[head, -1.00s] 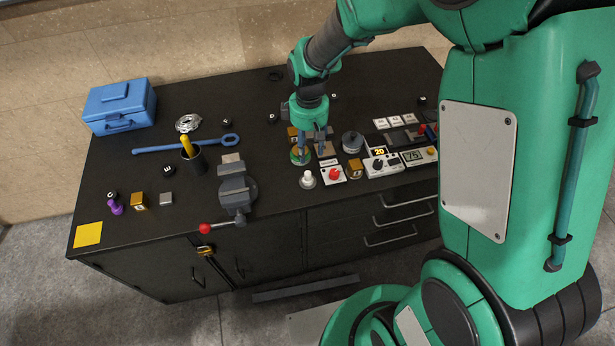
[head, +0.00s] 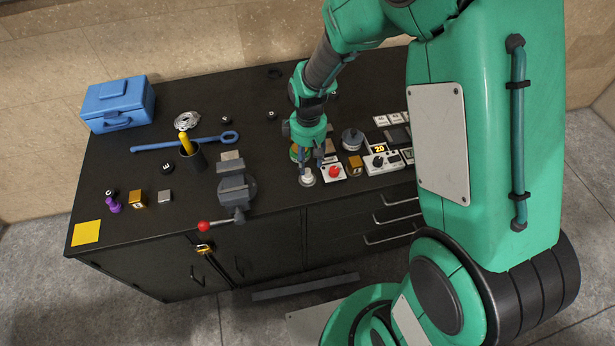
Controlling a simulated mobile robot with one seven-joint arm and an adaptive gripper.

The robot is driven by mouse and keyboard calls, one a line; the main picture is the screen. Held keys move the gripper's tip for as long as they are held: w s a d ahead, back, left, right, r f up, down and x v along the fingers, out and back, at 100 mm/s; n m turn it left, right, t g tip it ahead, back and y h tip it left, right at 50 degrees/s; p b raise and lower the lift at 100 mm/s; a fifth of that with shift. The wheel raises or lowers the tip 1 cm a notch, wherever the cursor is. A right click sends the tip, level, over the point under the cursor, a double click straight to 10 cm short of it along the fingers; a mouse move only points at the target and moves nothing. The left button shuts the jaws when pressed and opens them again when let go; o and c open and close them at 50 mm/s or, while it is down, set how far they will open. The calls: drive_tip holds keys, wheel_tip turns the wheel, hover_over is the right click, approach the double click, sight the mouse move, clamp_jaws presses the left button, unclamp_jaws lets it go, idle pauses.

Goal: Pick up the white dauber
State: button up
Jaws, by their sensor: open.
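The white dauber (head: 307,177) stands upright on the black bench top near its front edge, left of the red-knobbed white box. My gripper (head: 310,163) points down right at the dauber, with its fingers open. The fingertips are around or just above the dauber's top; I cannot tell whether they touch it. The gripper hides part of the dauber's upper end.
A white box with a red button (head: 334,172) sits close on the right. A gold block (head: 354,166), a grey round pot (head: 352,140) and a control box (head: 381,162) stand further right. A grey vise (head: 236,190) stands left. Free bench lies between vise and dauber.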

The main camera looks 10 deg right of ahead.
sight(308, 170)
drive_tip(key=shift+f, duration=0.45)
drive_tip(key=shift+a+f+b, duration=0.1)
drive_tip(key=shift+f+b, duration=0.35)
drive_tip(key=shift+f, duration=2.15)
drive_tip(key=shift+c, duration=0.3)
clamp_jaws()
